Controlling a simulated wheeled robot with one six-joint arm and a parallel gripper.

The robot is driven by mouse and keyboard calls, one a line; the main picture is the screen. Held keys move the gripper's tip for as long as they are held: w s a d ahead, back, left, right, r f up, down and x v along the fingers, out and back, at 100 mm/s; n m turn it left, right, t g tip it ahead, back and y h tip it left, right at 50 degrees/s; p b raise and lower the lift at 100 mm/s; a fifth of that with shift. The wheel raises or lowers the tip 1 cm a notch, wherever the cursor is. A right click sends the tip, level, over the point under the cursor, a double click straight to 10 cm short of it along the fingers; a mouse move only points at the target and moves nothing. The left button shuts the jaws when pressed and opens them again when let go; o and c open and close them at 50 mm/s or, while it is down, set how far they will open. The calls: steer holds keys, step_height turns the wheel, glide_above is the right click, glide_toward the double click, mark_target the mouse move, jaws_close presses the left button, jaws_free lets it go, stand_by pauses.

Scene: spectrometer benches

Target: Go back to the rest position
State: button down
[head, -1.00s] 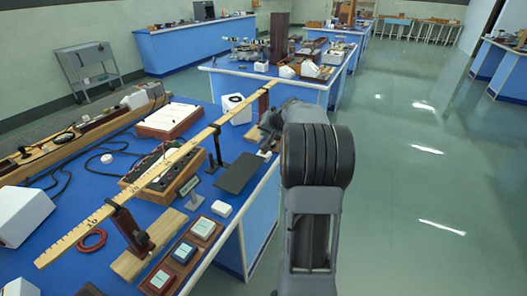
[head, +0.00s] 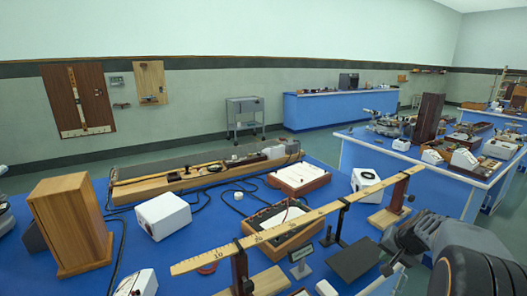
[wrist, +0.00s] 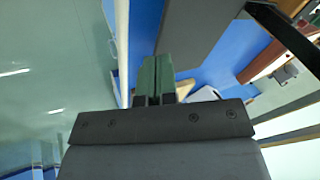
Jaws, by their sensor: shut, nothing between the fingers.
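My gripper (wrist: 156,82) shows in the wrist view with its two greenish fingers side by side and closed, nothing between them. In the head view my arm is at the lower right, over the right edge of the blue bench; the fingertips cannot be made out there. A dark flat plate (head: 354,258) lies just left of my arm in the head view. The wrist view shows the blue bench edge and the floor beyond the fingers.
A wooden metre rule (head: 290,228) spans stands across the blue bench (head: 75,275). A wooden box (head: 70,225), a white box (head: 163,215) and a long wooden track (head: 205,176) stand on it. A second bench (head: 345,155) and a grey cart (head: 245,117) are farther back.

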steer(key=s+a+r+n+p, duration=0.4)
steer(key=s+a+r, duration=0.3)
steer(key=a, duration=0.3)
steer(key=s+a+r+n+g+h+p, duration=0.1)
steer(key=s+a+r+n+p, duration=0.3)
steer(key=s+a, duration=0.6)
step_height(320, 180, up, 3)
steer(key=shift+a+r+p, duration=0.2)
steer(key=shift+a+p, duration=0.15)
steer(key=shift+p, duration=0.85)
